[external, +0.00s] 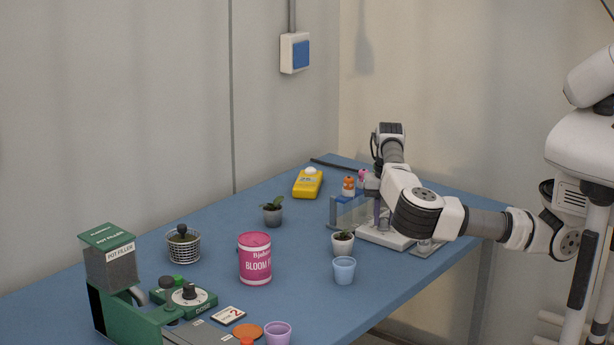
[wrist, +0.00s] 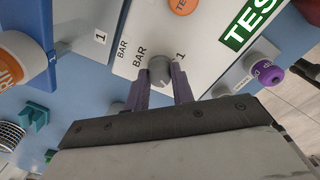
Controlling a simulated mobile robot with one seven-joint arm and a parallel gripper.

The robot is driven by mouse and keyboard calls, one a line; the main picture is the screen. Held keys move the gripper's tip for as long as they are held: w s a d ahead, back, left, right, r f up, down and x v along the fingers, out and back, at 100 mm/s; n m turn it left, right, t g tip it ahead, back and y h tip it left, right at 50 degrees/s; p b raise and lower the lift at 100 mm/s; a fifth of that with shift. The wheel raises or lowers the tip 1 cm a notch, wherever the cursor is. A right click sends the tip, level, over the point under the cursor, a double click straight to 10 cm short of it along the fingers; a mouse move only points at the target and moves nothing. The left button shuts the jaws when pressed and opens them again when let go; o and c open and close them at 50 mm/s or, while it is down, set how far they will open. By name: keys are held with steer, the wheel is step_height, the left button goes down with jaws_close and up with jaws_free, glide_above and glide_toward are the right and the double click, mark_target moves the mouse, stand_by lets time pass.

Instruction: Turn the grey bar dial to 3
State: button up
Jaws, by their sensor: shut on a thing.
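The grey bar dial (wrist: 160,67) stands on a white panel (wrist: 205,45) in the wrist view. The printed word BAR is at its left and a 1 at its right. The purple fingers of my gripper (wrist: 161,82) are on either side of the dial and shut on it. I cannot read which number the dial points to, and no 3 shows. In the external view my gripper (external: 378,217) reaches down over the white unit (external: 385,238) at the table's far right. My arm hides the dial there.
A pink tin (external: 255,259) and a green pot filler (external: 110,258) stand farther left. Bare blue table (external: 305,235) lies between.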

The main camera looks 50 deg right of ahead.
mark_target(386, 219)
steer(key=m+b, duration=0.1)
steer(key=m, duration=0.5)
steer(key=shift+m+b, duration=0.3)
stand_by(0.5)
steer(key=o, duration=1)
steer(key=shift+r, duration=0.15)
step_height(386, 219, up, 14)
steer(key=shift+s+f, duration=0.2)
